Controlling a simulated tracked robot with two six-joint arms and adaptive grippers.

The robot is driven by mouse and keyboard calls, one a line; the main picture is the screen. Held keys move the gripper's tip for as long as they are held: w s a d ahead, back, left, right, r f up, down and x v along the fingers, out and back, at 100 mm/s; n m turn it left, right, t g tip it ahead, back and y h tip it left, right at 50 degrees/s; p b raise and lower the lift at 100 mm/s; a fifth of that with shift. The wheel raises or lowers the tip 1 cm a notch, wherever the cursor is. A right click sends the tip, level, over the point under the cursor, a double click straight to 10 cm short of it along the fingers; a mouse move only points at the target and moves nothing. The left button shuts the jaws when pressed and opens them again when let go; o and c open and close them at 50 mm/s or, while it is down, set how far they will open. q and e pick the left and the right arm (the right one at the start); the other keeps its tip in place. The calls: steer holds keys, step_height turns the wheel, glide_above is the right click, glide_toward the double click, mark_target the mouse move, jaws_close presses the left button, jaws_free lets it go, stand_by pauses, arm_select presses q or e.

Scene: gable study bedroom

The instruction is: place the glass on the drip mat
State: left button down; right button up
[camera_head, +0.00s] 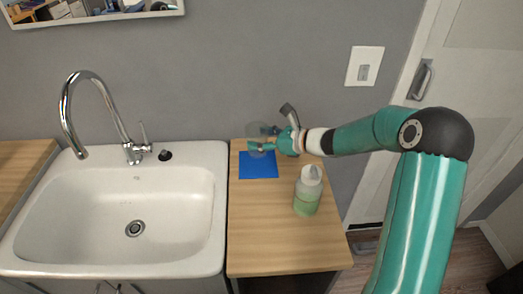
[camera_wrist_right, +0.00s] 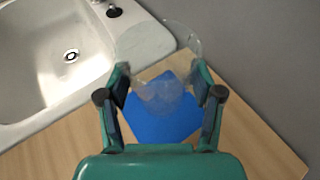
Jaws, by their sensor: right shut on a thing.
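The clear glass (camera_head: 257,133) is held in my right gripper (camera_head: 264,139), whose arm comes in from the right. In the right wrist view the glass (camera_wrist_right: 160,75) is see-through and sits between the two fingers of the gripper (camera_wrist_right: 164,88). The blue drip mat (camera_head: 258,166) lies flat on the wooden counter to the right of the sink. In the right wrist view the mat (camera_wrist_right: 150,128) shows behind and through the glass. I cannot tell whether the glass touches the mat. My left gripper is not in view.
A soap bottle with green liquid (camera_head: 307,192) stands on the wooden counter (camera_head: 275,245), right of and nearer than the mat. The white sink (camera_head: 105,258) with a tall chrome tap (camera_head: 75,108) is at left. A grey wall rises behind. The counter's front is clear.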

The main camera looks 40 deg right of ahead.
step_height(320, 180, down, 4)
steer(key=shift+f, duration=0.35)
steer(key=o, duration=1.4)
steer(key=b+v, duration=0.2)
steer(key=v, duration=1)
steer(key=shift+s, duration=0.15)
